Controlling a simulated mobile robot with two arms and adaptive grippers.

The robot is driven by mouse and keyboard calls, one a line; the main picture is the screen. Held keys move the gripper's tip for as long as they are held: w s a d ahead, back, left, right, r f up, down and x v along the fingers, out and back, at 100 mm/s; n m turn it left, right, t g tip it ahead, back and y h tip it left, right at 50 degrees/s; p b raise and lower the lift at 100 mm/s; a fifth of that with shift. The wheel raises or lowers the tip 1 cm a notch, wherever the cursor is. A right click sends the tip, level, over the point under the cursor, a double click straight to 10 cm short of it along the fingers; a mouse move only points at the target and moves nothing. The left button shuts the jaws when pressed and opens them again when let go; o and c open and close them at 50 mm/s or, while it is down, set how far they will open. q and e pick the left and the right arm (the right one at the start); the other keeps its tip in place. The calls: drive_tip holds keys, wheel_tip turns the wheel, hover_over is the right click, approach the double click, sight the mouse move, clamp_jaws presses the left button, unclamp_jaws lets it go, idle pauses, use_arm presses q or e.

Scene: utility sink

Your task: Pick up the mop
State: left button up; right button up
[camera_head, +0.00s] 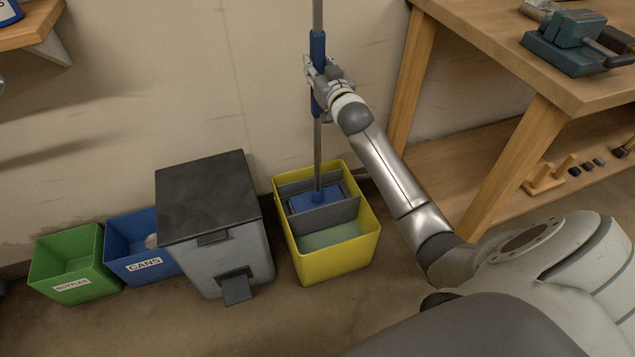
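The mop (317,143) stands upright, with a grey pole, a blue grip section and a blue head. Its head is down inside the yellow bucket (338,262), between grey dividers. My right gripper (317,83) is at the blue grip section, its fingers around the handle, and looks shut on it. The gripper covers part of the grip, and the top of the pole runs out of the picture. My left gripper is not in view.
A grey bin with a dark lid (207,195) stands left of the bucket. Further left are a blue cans bin (140,262) and a green bottles bin (72,265). A wooden workbench (545,85) with a vise (566,42) is at the right. The wall is close behind.

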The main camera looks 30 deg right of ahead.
sight(319, 15)
clamp_jaws()
drive_tip(key=shift+r, duration=0.45)
wheel_tip(319, 15, up, 2)
drive_tip(key=shift+r+p, duration=0.25)
drive_tip(key=shift+p, duration=0.35)
wheel_tip(319, 15, up, 5)
drive_tip(key=shift+r+p, duration=0.1)
drive_tip(key=shift+p, duration=0.65)
drive_tip(key=shift+r, duration=0.35)
drive_tip(key=shift+r+p, duration=0.4)
drive_tip(key=shift+r, duration=0.3)
drive_tip(key=shift+r+p, duration=0.6)
drive_tip(key=shift+p, duration=0.2)
drive_tip(key=shift+r+p, duration=0.65)
drive_tip(key=shift+p, duration=0.15)
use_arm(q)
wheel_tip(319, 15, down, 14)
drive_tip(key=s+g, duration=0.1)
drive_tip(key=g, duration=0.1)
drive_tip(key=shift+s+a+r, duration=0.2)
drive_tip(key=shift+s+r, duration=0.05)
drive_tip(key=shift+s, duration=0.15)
